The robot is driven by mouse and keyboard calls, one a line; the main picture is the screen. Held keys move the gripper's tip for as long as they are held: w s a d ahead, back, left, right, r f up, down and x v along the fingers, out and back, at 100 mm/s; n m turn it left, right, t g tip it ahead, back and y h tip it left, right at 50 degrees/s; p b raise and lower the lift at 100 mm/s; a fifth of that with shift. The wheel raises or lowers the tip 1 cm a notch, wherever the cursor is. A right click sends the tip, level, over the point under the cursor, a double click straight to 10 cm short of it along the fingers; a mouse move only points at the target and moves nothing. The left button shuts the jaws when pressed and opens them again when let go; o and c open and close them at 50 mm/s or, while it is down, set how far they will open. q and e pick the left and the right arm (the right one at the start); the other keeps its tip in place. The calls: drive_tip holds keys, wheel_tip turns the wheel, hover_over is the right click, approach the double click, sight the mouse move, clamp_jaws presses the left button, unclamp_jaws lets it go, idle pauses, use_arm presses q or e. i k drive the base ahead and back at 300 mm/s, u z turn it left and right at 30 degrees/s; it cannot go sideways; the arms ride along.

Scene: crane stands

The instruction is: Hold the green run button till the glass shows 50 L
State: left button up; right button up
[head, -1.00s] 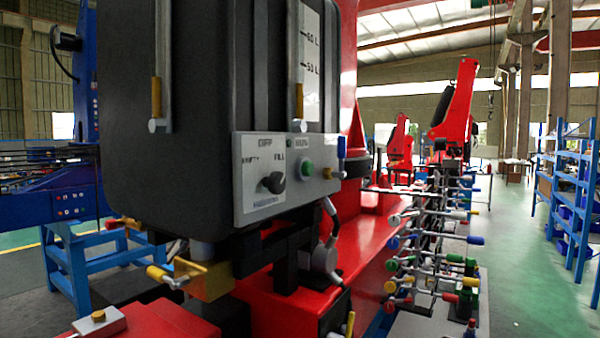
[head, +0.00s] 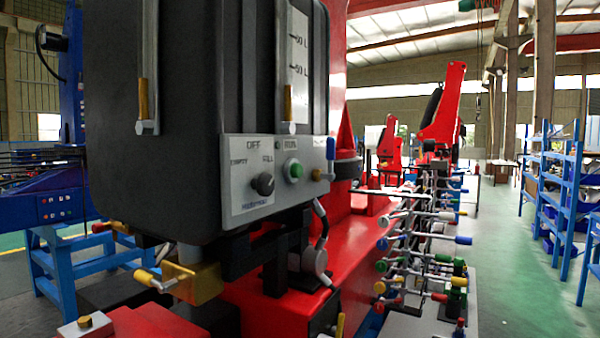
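The green run button (head: 295,170) sits on a light grey control panel (head: 240,205) low on a black tank (head: 200,100). Left of the button is a black selector knob (head: 263,184) among the words EMPTY, OFF and FILL; its exact setting is too small to tell. Nothing touches the button. Neither gripper is in view.
A yellow-handled valve (head: 165,280) juts out below the tank. A bank of coloured levers (head: 425,250) stands to the right. Blue shelves (head: 560,190) stand at the far right, with clear green floor in front of them.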

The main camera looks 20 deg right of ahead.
sight(296, 169)
drive_tip(key=k, duration=1.25)
drive_tip(key=z, duration=0.6)
drive_tip(key=i, duration=1)
drive_tip(key=u, duration=0.6)
